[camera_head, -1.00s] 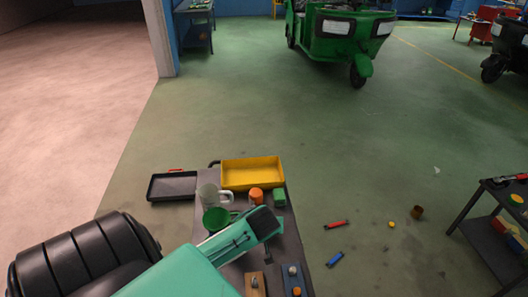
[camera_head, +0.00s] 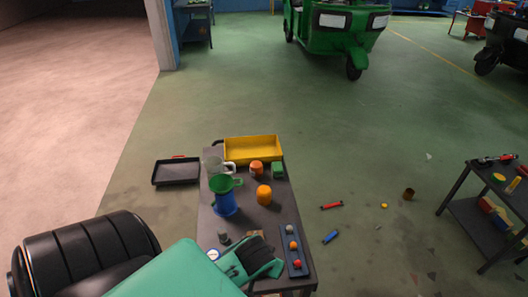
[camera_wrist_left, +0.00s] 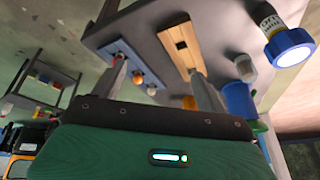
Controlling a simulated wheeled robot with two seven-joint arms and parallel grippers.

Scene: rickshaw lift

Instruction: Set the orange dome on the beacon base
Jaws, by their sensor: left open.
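A rounded orange piece (camera_head: 264,194), dome-like in shape, stands on the dark cart top (camera_head: 242,214) right of a blue can. A second orange piece (camera_head: 256,169) stands behind it, near the yellow tray. I cannot tell surely which one is the dome, and no beacon base is clearly recognisable. My left gripper (camera_head: 258,256) is over the near part of the cart, apart from both orange pieces. In the left wrist view its fingers (camera_wrist_left: 160,72) are spread and empty, with a wooden block (camera_wrist_left: 178,42) and a blue board (camera_wrist_left: 126,54) beyond them.
The blue can (camera_head: 224,205) has a green funnel-like piece (camera_head: 222,183) above it. A clear mug (camera_head: 213,166), green block (camera_head: 278,171) and yellow tray (camera_head: 252,150) stand behind. Loose parts lie on the floor.

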